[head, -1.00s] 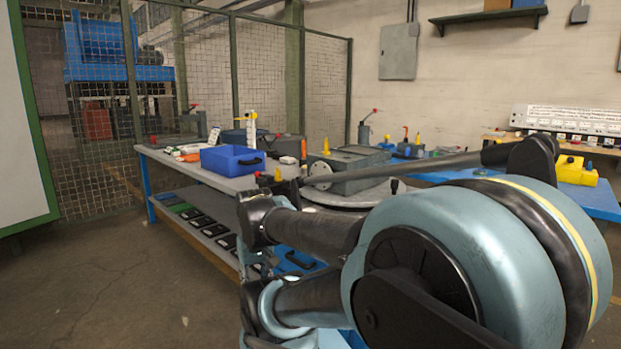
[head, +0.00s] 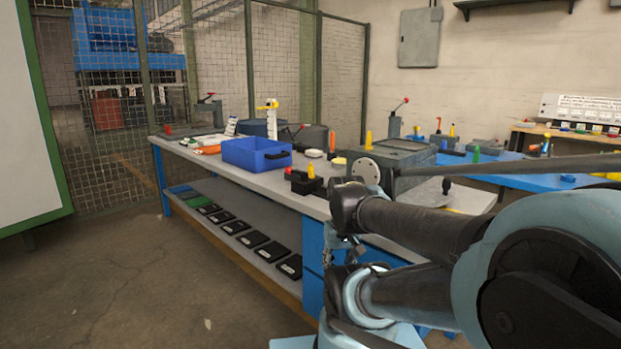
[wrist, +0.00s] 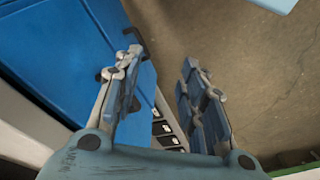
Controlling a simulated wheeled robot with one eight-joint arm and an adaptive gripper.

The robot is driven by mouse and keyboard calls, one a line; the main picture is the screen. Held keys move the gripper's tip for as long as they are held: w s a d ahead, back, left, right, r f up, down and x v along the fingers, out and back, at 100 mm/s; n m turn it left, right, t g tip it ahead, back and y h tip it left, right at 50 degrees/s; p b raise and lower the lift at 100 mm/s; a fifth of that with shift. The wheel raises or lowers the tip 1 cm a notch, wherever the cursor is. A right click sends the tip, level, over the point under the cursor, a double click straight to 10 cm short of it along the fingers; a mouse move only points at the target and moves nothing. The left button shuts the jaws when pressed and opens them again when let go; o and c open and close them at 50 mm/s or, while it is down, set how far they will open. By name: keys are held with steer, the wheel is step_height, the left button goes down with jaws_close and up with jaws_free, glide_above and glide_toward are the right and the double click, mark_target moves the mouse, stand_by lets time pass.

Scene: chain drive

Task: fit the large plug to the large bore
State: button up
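My gripper (wrist: 160,68) is open and empty in the wrist view, its two fingers apart above the bench's blue side and the floor. In the head view my arm fills the lower right, in front of the bench. A grey housing (head: 405,155) stands on the bench, with a pale round disc (head: 365,171) at its left end. A yellow peg-like piece (head: 368,141) shows at the housing's back left. Another upright yellow piece (head: 310,170) is at a small black block (head: 305,184). I cannot tell which piece is the large plug, or see the large bore clearly.
A blue bin (head: 255,154) stands on the grey bench top (head: 230,168). Several black trays (head: 252,240) lie on the lower shelf. A blue table (head: 500,165) with small coloured parts is behind at right. Floor (head: 130,270) at left is clear.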

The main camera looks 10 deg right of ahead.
step_height(320, 180, up, 2)
steer(key=m, duration=0.1)
step_height(320, 180, up, 22)
steer(key=m+t+y, duration=0.5)
steer(key=m, duration=2.3)
glide_above(312, 166)
steer(key=s+d, duration=0.6)
steer(key=s, duration=0.3)
steer(key=x, duration=1.1)
steer(key=shift+w+a+f, duration=0.1)
steer(key=shift+a+f, duration=0.1)
steer(key=shift+f, duration=0.1)
steer(key=shift+w+x, duration=0.15)
steer(key=shift+x, duration=1.2)
steer(key=shift+w+x, duration=0.15)
steer(key=shift+x, duration=1.15)
steer(key=shift+d+r, duration=0.1)
steer(key=shift+r, duration=0.1)
steer(key=c, duration=0.9)
